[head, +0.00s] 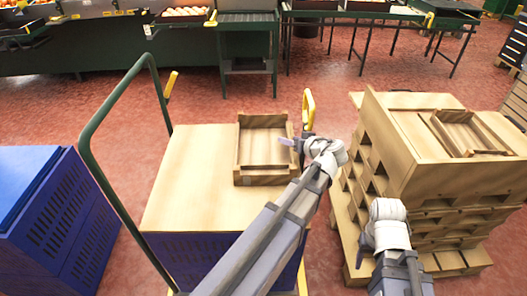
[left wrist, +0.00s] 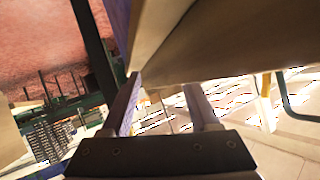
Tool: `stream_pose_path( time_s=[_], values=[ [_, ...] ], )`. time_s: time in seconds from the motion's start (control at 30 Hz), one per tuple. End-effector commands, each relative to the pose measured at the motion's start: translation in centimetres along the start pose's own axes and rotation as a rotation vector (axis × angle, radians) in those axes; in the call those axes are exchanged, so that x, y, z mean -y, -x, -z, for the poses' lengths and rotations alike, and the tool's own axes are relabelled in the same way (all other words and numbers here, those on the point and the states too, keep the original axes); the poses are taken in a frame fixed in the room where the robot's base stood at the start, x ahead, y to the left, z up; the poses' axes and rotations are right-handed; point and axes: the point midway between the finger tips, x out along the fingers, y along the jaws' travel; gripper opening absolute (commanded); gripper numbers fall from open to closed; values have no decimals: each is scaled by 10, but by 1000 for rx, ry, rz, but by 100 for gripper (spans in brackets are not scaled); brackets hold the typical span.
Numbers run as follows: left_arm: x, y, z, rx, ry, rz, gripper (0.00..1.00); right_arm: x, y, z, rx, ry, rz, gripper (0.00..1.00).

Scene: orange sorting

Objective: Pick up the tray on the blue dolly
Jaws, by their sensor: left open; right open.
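The wooden tray (head: 262,121) is shallow and looks empty. It lies on the right part of a flat wooden board (head: 190,185) on top of the blue dolly (head: 198,262). My left gripper (head: 293,143) is open at the tray's right side, its fingertips by the right wall. In the left wrist view the two open fingers (left wrist: 162,108) point at a wooden edge (left wrist: 152,65); I cannot tell whether it is between them. My right gripper (head: 366,245) is low beside the pallet stack, its fingers mostly hidden by the wrist.
A green handle frame (head: 87,150) rises at the dolly's left. A blue crate (head: 60,225) stands further left. On the right, stacked pallets (head: 425,200) carry another wooden tray (head: 470,130). Green tables and a conveyor (head: 248,45) line the back; red floor lies between.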

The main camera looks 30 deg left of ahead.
Motion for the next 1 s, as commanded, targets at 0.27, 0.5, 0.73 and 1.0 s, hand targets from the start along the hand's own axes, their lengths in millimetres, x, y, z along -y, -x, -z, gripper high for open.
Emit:
stream_pose_path(
  time_s=[0.27,0.5,0.73,1.0],
  values=[
    [0,1,0,0,0,-1,44,0,1,0,0,0,0,57],
    [0,1,0,0,0,-1,18,0,1,0,0,0,0,57],
    [0,1,0,1,1,-1,0,0,1,0,0,0,0,57],
    [0,1,0,2,2,-1,0,0,1,0,0,0,0,57]
  ],
)
